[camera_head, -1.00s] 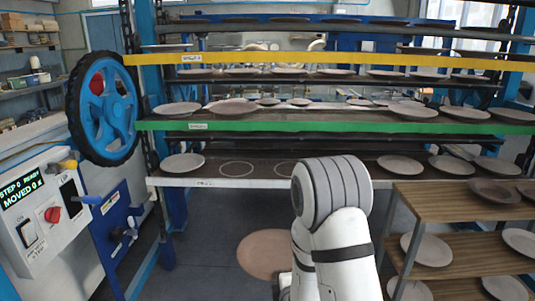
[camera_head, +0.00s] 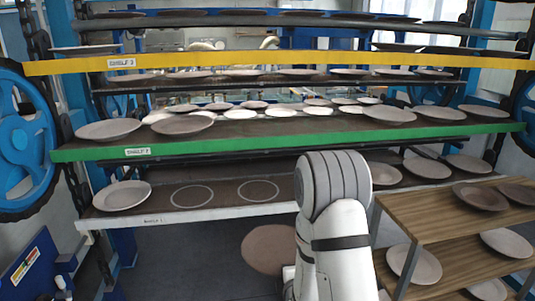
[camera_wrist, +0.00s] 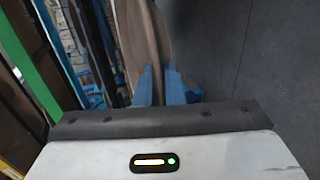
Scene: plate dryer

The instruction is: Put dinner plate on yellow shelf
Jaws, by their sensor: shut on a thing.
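The dinner plate (camera_head: 268,248) is a pinkish-brown disc beside my arm, low in front of the rack in the head view. In the wrist view the plate (camera_wrist: 155,35) shows nearly edge-on, between the blue fingers of my gripper (camera_wrist: 162,84), which are shut on it. My arm hides the fingers in the head view. The yellow shelf (camera_head: 270,62) runs across the rack, above the green shelf. A plate (camera_head: 85,49) sits at its left end and plates (camera_head: 400,47) stand toward its right. Its middle shows no plate at the front.
The green shelf (camera_head: 240,144) carries several plates. The lowest shelf (camera_head: 225,211) has a plate at left and empty white circles. A wooden rack (camera_head: 405,205) with plates stands close on the right. A blue wheel (camera_head: 20,140) is at left. Floor lies open below.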

